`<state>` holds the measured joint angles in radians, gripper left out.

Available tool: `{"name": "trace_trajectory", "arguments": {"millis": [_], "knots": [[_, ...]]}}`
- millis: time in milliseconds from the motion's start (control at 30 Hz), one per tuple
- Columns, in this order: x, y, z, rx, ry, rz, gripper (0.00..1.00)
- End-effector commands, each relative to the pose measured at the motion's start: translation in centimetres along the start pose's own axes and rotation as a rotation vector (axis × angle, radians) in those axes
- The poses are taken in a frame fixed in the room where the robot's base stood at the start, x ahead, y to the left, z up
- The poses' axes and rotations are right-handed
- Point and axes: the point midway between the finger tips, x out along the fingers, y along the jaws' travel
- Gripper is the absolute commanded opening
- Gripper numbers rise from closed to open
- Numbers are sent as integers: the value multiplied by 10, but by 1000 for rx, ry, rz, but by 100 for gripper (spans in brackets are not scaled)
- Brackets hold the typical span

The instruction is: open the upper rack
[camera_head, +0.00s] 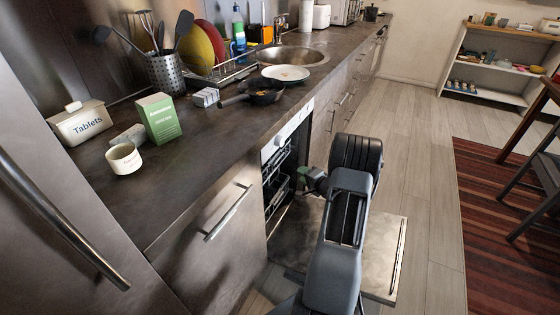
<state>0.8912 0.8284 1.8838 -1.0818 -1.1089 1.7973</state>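The dishwasher (287,134) under the counter stands open, its door (384,262) folded down flat above the floor. Inside its dark opening, the wire upper rack (277,160) shows as a narrow strip behind the front frame and looks pushed in. A lower rack (277,198) shows beneath it. My gripper (304,176) is at the dishwasher opening, near the racks' front. My arm hides the right part of the opening and much of the door. The fingers are too small and dark to tell whether they are open or touching the rack.
The counter above holds a pan (262,92), a white plate (286,73), a green box (159,118) and a mug (124,158). A cabinet with a bar handle (230,212) is left of the dishwasher. Free floor (425,170) lies to the right, before a striped rug (500,230).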

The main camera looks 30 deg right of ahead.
Motion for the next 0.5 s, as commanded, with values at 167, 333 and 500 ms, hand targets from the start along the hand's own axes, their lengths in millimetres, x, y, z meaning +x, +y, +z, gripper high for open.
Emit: {"name": "trace_trajectory", "arguments": {"millis": [167,333,500], "knots": [[10,-9,4,71,-30,-53,36],[37,-10,7,78,-35,-57,36],[71,-12,8,77,-34,-57,36]]}}
